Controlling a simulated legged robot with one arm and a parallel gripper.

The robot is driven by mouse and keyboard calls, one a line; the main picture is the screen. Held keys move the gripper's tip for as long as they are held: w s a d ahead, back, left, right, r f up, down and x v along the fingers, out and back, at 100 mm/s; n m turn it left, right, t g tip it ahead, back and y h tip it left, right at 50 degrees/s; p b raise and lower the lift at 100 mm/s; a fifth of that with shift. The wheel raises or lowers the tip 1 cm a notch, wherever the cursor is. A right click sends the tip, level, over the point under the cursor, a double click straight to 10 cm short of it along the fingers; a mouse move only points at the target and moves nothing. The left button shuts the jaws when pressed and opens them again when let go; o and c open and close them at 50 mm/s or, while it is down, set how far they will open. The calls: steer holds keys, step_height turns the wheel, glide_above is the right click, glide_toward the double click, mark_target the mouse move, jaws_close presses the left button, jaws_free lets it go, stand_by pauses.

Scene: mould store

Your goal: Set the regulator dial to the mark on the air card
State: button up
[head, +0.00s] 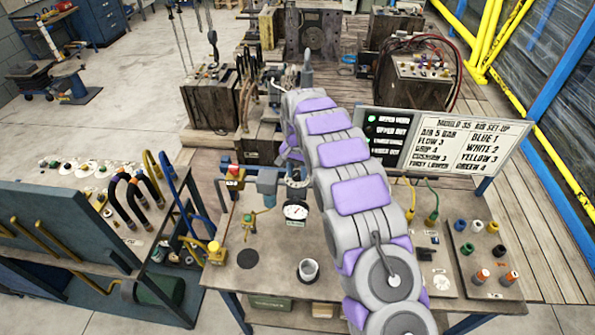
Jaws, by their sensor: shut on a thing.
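The regulator (267,182) is a blue-grey body at the back of the bench, left of my arm. At its right end is a pale round dial (297,182) with marks around its rim; its setting is too small to read. My gripper (291,167) reaches down to the dial and is shut on it; my arm hides much of the fingers. A round white gauge (295,211) with a dark needle sits just below. The air card (462,145) stands at the back right of the bench; its text reads "AIR 5 BAR", with flow, grip and colour lines beside and below.
A dark panel with green lights (385,130) adjoins the card. Coloured fittings (477,226) lie at right. A yellow valve (215,250) and hoses stand at left. The front left bench top is mostly clear.

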mark_target(296, 172)
steer(key=shift+r, duration=0.1)
steer(key=o, duration=1)
steer(key=shift+a, duration=0.15)
steer(key=shift+o, duration=0.2)
step_height(296, 172, up, 17)
steer(key=shift+w, duration=0.1)
